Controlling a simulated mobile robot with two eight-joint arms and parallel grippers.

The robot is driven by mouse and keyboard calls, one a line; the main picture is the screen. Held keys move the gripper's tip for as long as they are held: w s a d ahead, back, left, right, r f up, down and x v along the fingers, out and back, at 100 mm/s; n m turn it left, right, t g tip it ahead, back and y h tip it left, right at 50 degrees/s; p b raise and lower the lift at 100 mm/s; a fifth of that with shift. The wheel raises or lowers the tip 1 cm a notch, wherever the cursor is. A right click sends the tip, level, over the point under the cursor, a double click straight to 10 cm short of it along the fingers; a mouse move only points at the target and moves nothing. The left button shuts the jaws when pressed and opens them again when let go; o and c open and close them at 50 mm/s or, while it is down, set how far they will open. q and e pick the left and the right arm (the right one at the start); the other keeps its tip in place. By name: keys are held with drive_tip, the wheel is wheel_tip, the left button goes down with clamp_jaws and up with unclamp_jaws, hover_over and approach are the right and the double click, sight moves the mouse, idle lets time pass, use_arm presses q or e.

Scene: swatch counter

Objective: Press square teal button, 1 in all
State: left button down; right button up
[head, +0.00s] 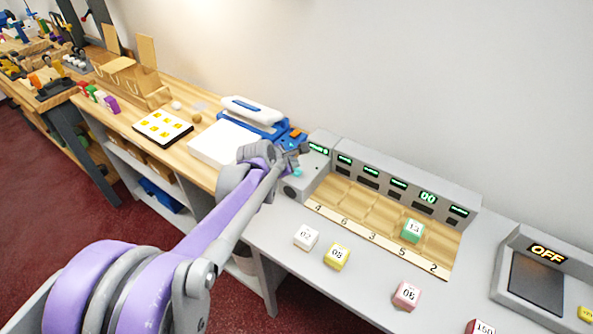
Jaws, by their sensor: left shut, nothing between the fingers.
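A small teal button (297,173) shows on the grey panel at the left end of the grey sorting unit, partly covered by my gripper. Its square shape cannot be made out at this size. My left gripper (301,153) is shut and empty, just above and beside the button in the picture. Whether the fingertips touch the button or the panel cannot be told. My purple and grey left arm reaches in from the lower left. My right gripper is not in view.
The unit's wooden tray (372,222) has numbered bays and holds a green cube (413,230). A white cube (305,237), a yellow cube (337,257) and a pink cube (407,295) lie in front. A grey device (545,280) reading OFF stands right.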

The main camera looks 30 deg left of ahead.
use_arm(q)
drive_tip(key=shift+f, duration=0.1)
drive_tip(key=shift+f+b, duration=0.35)
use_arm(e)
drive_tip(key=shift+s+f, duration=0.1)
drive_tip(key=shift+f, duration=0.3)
use_arm(q)
drive_tip(key=shift+f+b, duration=0.35)
drive_tip(key=shift+f, duration=0.2)
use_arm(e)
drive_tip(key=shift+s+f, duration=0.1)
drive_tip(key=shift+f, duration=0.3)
use_arm(q)
drive_tip(key=shift+r, duration=0.15)
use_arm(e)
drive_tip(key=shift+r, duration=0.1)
use_arm(q)
drive_tip(key=shift+r+p, duration=0.6)
drive_tip(key=shift+r, duration=0.2)
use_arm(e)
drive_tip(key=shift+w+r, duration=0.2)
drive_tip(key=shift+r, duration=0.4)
use_arm(q)
drive_tip(key=shift+r+p, duration=1.4)
drive_tip(key=shift+r, duration=1.2)
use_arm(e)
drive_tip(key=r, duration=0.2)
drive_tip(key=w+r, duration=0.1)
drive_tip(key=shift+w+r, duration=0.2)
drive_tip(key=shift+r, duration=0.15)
